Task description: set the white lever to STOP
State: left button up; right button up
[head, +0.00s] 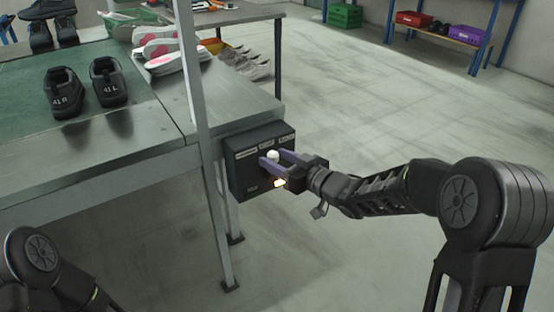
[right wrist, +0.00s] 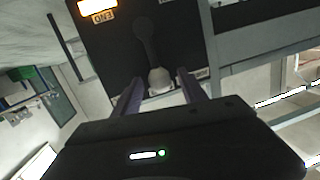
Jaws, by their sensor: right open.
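The white lever (head: 272,155) is on a black control box (head: 236,172) fixed to the end of the bench. In the right wrist view its white knob (right wrist: 160,78) sits at the end of a dark arm. In the head view the knob is near the row of labels along the box's top; I cannot read which says STOP. My right gripper (head: 273,158) is open at the box face, its purple fingers on either side of the knob. The right wrist view shows gaps beside the knob. My left gripper is out of view.
A lit lamp (head: 280,183) glows low on the box, beside an END label (right wrist: 103,17) in the right wrist view. A metal post (head: 190,70) rises left of the box. Black shoes (head: 108,82) stand on the green mat (head: 25,95). The floor at right is clear.

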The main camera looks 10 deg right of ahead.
jog(key=p+v, duration=0.1)
jog(key=v, duration=0.6)
jog(key=shift+s+d+p, duration=0.2)
jog(key=shift+s+p, duration=0.15)
jog(key=shift+p, duration=0.05)
